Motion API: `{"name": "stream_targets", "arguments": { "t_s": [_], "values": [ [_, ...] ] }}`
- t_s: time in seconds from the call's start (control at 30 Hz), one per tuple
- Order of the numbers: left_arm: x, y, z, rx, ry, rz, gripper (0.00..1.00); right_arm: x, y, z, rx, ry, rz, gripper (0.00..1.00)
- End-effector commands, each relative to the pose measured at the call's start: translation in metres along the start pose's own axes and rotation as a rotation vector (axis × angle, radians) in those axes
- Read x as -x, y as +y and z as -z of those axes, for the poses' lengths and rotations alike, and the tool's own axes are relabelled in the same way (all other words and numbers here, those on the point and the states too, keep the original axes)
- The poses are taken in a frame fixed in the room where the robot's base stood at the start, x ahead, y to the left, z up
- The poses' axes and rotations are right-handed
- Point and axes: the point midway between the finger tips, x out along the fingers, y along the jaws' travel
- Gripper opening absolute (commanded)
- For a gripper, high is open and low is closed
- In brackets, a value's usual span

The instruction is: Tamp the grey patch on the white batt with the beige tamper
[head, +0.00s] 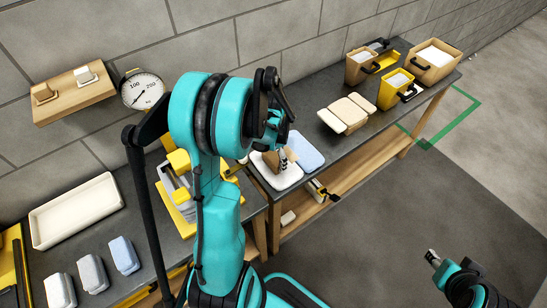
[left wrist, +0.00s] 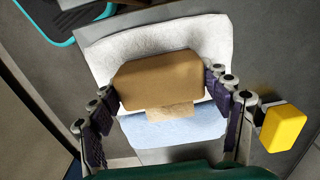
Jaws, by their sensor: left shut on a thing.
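The beige tamper (left wrist: 155,78) is between the fingers of my left gripper (left wrist: 165,104), which is shut on it. In the head view the tamper (head: 271,159) shows partly behind the left gripper (head: 284,150). It is over the white batt (head: 284,178), also in the left wrist view (left wrist: 205,38). I cannot tell whether it touches the batt. The grey patch is not visible; the tamper covers the batt's middle. A light blue batt (head: 307,150) lies beside the white one, also in the wrist view (left wrist: 175,128). My right gripper (head: 433,258) is off the bench, lower right; its opening is unclear.
A wooden wall shelf (head: 72,104) holds small blocks beside a round dial (head: 142,90). A white tray (head: 76,210) and several small pads lie at left. Beige and white slabs (head: 345,112) and several bins (head: 393,88) stand on the bench at right. Floor at right is clear.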

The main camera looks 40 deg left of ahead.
Motion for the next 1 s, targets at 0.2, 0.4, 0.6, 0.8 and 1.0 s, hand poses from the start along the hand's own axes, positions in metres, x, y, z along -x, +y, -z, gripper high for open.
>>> {"name": "stream_targets", "arguments": {
  "t_s": [0.2,0.4,0.6,0.8,1.0],
  "values": [
    [0.002,0.0,0.0,0.0,0.0,0.0,0.42,0.002,0.0,0.001,0.0,0.0,0.0,0.4],
    [0.021,0.0,0.0,0.0,0.0,0.0,0.41,0.013,0.0,0.009,0.0,0.0,0.0,0.4],
    [0.043,0.0,0.0,0.0,0.0,0.0,0.41,0.026,0.0,0.018,0.0,0.0,0.0,0.4],
    [0.064,0.0,0.0,0.0,0.0,0.0,0.41,0.038,0.0,0.027,0.0,0.0,0.0,0.4],
    [0.071,0.0,0.0,0.0,0.0,0.0,0.41,0.042,0.0,0.03,0.0,0.0,0.0,0.4]
  ]
}}
